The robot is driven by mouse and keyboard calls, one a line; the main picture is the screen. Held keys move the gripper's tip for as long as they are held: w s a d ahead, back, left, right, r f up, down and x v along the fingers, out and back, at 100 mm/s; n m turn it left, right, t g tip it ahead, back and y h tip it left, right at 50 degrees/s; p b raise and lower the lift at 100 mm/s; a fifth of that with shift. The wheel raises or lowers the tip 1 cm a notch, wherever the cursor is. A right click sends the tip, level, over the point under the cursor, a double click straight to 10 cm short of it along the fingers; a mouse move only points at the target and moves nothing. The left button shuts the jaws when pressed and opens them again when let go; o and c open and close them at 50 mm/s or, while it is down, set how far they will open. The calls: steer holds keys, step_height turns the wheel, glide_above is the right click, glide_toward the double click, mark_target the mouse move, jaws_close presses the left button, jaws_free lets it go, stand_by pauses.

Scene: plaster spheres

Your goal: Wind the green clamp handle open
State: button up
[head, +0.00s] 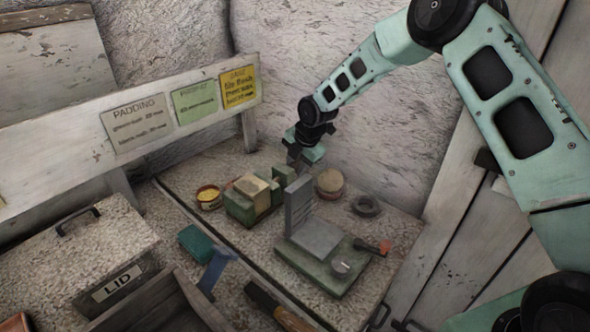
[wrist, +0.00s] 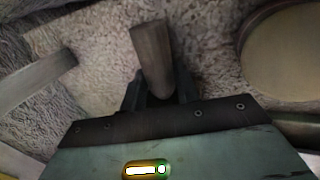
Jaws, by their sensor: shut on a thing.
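The green clamp (head: 238,207) stands on the speckled worktop in the head view, with a tan block (head: 252,186) between its jaws. My gripper (head: 297,163) is at the clamp's back right end, reaching down from above. In the wrist view my gripper (wrist: 160,90) is shut on a grey-brown rounded bar (wrist: 150,48), which looks like the clamp handle. The bar sticks out beyond the fingers. In the head view my gripper and the clamp body hide most of the handle.
A round tan-topped pot (head: 329,184) is close right of my gripper. A grey upright plate (head: 298,205) on a green base stands in front. A yellow-filled tin (head: 209,197) is left of the clamp. A dark ring (head: 366,206) lies further right. The wall is close behind.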

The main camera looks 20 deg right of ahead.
steer(key=shift+s+d+f+t+y+b, duration=0.15)
steer(key=shift+t+y+b, duration=0.45)
steer(key=shift+t+b, duration=0.3)
steer(key=o, duration=1)
steer(key=v, duration=1.7)
steer(key=shift+s+r, duration=0.15)
steer(key=shift+r, duration=0.1)
